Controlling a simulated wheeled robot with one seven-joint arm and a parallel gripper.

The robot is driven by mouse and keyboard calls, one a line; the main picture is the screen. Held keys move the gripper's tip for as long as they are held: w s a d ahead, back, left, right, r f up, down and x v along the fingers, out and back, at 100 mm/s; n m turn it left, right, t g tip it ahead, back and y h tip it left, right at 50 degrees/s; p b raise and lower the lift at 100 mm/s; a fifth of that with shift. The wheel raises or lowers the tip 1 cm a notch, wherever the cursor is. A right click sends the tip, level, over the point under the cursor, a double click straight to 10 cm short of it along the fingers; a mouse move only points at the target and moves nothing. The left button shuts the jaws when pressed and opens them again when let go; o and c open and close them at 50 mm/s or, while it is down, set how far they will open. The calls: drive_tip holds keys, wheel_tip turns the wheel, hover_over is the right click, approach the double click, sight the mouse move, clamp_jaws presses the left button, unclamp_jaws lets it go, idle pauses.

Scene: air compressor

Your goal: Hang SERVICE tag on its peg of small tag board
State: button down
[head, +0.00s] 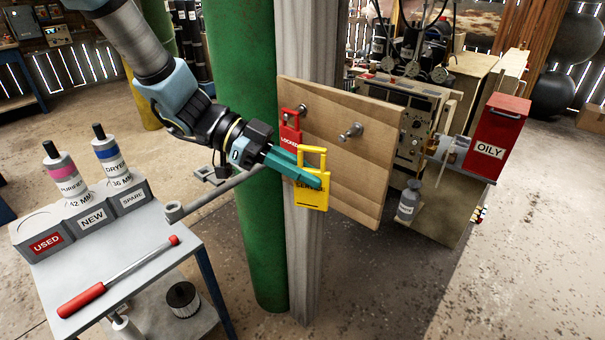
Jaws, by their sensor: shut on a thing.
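My gripper (308,178) is shut on the yellow SERVICE tag (313,199) and holds it upright in front of the lower left part of the wooden tag board (342,183). The tag has an open frame at its top and its lettering is partly covered by my fingers. A red LOCKED tag (290,136) hangs at the board's upper left peg (301,109). A second metal peg (351,131) to the right is bare. The SERVICE tag is apart from this peg, to its lower left.
The board is beside a grey post (303,265) and a green column (262,235). A grey table (137,262) at left holds a red-handled wrench (120,275) and labelled filter bottles (110,156). A red OILY bin (495,135) stands right.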

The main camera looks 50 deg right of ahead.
drive_tip(key=shift+d+f, duration=0.1)
drive_tip(key=shift+d, duration=5.45)
drive_tip(key=shift+s, duration=0.1)
drive_tip(key=shift+w+p, duration=0.2)
drive_tip(key=shift+p, duration=0.15)
drive_tip(key=shift+w+a, duration=0.1)
drive_tip(key=shift+w, duration=0.15)
drive_tip(key=shift+f, duration=0.1)
drive_tip(key=shift+w+f, duration=0.15)
drive_tip(key=shift+f, duration=0.35)
